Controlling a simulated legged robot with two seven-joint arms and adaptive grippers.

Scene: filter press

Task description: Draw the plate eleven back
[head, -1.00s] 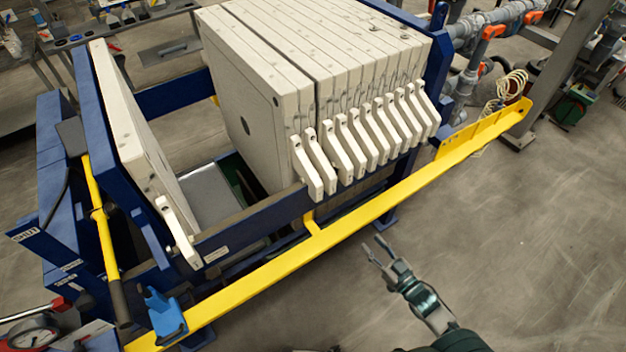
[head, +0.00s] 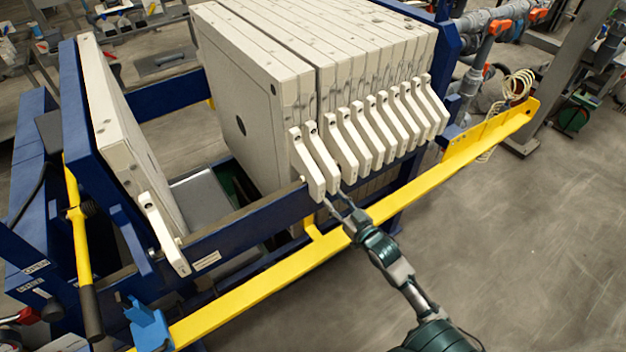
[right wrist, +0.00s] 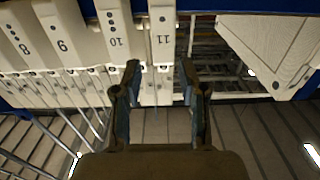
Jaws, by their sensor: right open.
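Plate eleven is the pale end plate (head: 240,110) of the stack, facing the gap. Its handle (head: 306,165) sticks out over the blue side rail. In the right wrist view the handle marked 11 (right wrist: 163,35) is upright, with handle 10 (right wrist: 115,40) close on its left. My right gripper (head: 336,200) is open and empty, just below the lower ends of the nearest handles. In the right wrist view its fingers (right wrist: 160,72) stand on either side of the lower end of handle 11, apart from each other. My left gripper is out of view.
A yellow bar (head: 270,285) runs along the press, beneath my right arm. A lone pale plate (head: 120,135) stands at the left end of the press. An open gap with a grey tray (head: 205,200) lies between it and the stack.

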